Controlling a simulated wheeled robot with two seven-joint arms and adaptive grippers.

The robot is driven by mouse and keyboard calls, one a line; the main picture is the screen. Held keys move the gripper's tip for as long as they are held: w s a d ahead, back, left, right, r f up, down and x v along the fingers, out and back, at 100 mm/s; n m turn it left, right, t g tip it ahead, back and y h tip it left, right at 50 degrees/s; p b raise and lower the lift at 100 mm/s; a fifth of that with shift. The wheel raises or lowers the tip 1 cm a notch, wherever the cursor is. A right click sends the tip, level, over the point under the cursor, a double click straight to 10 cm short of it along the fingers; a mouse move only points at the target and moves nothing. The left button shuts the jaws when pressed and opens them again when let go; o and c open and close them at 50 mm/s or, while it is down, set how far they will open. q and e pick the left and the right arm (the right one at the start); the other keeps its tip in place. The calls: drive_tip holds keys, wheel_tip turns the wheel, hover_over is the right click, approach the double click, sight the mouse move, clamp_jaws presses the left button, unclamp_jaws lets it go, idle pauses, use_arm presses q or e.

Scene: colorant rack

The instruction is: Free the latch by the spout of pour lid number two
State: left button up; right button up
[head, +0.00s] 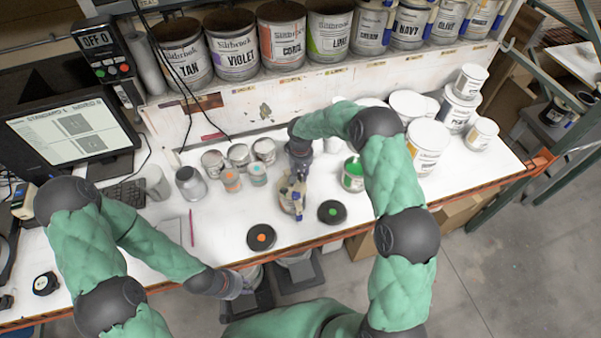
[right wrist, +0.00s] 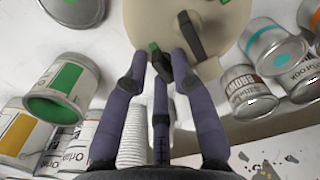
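A cream round pour lid (right wrist: 205,30) fills the top of the right wrist view, with a dark bar-shaped handle (right wrist: 190,35) on it. A small green-tipped piece (right wrist: 153,47) shows at its edge; whether it is the latch is unclear. No lid number is readable. My right gripper (right wrist: 158,62) has its fingers spread, with the green-tipped piece near their tips; contact cannot be told. In the head view this gripper is over the cream-topped container (head: 290,207) and partly hides it. My left gripper (head: 238,284) is low at the table's front edge, away from the container; its fingers are unclear.
Two black discs, one orange-dotted (head: 261,238) and one green-dotted (head: 332,212), lie in front. An open green paint can (head: 352,178) stands close right. Small tins (head: 238,157) stand left. White tubs (head: 427,150) stand at right. Large labelled cans (head: 232,45) line the shelf behind.

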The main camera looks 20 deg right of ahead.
clamp_jaws()
drive_tip(key=shift+n+b, duration=0.35)
drive_tip(key=shift+n, duration=0.05)
drive_tip(key=shift+w+f+n+b, duration=0.1)
drive_tip(key=shift+n+b, duration=0.95)
drive_tip(key=shift+n, duration=0.15)
drive_tip(key=n+b, duration=0.2)
drive_tip(key=n, duration=0.1)
drive_tip(key=shift+n, duration=0.4)
drive_tip(key=n+b, duration=0.1)
drive_tip(key=n, duration=0.3)
drive_tip(key=shift+w+a, duration=0.1)
drive_tip(key=n+b, duration=0.1)
drive_tip(key=n, duration=0.4)
drive_tip(key=shift+a+n, duration=0.1)
drive_tip(key=shift+n, duration=0.3)
